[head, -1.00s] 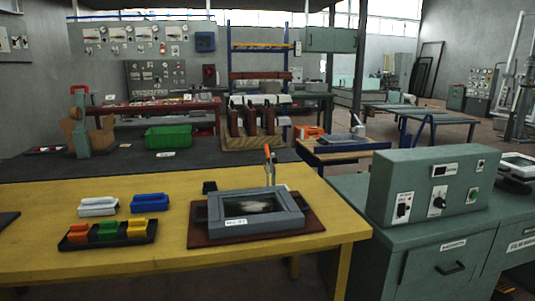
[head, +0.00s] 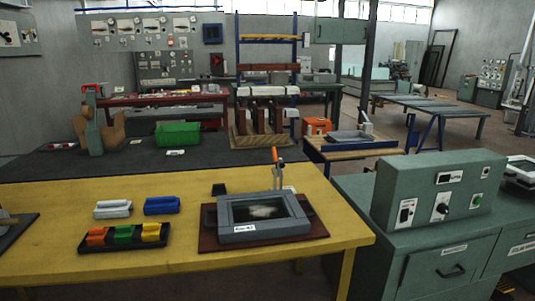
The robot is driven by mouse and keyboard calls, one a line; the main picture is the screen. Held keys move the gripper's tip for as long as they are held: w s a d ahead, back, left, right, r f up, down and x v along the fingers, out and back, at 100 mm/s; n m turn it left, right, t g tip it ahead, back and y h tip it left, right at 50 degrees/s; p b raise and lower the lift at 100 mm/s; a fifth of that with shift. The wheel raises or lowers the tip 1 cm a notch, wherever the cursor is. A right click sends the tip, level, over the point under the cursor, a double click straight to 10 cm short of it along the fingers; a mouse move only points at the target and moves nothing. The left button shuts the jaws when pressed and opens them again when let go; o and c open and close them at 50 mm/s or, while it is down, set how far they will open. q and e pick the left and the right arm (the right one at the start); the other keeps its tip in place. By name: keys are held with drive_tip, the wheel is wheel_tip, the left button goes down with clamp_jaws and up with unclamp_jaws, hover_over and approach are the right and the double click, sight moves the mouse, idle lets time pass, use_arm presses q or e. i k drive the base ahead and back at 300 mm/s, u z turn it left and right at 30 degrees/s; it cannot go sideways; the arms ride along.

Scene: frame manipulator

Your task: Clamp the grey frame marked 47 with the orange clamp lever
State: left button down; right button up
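The grey frame (head: 237,237) lies flat on a dark red-brown base board (head: 312,234) on the yellow table. It surrounds a dark panel with a pale smudge. A white label sits on its front edge, but its small print is not clearly legible. The clamp lever (head: 276,156) has an orange handle and a metal stem. It stands nearly upright at the back edge of the frame. I cannot tell whether the clamp touches the frame. Neither of my grippers is in view.
On the yellow table (head: 200,268), a black tray (head: 124,246) holds orange, green and yellow blocks. A white block (head: 113,209) and a blue block (head: 162,205) lie behind it. A green control box (head: 438,195) stands at the right. The front of the table is clear.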

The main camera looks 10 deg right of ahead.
sight(274, 153)
drive_tip(key=u, duration=0.9)
drive_tip(key=i, duration=1.45)
drive_tip(key=z, duration=1.9)
